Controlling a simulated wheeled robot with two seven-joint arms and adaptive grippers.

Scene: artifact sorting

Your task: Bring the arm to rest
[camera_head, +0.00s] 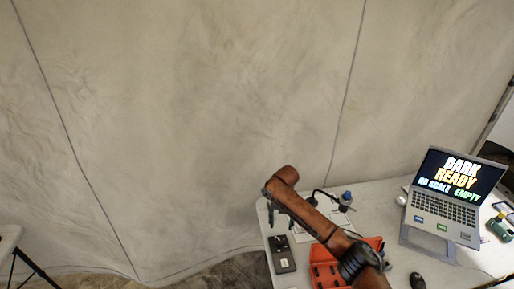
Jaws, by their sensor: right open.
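My right arm (308,216) comes in from the lower right and reaches over the left part of the white table (385,205). My right gripper (280,220) is small and dark in this view and points down near the table's left edge, above and behind a dark scale-like device (283,256). Its jaws are open, and I see nothing held in them. My left gripper is not in view.
A red tray (322,272) lies partly hidden under my arm. A blue-topped item (346,197) stands behind it. A black mouse (417,281) and a green object (500,228) lie at right.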

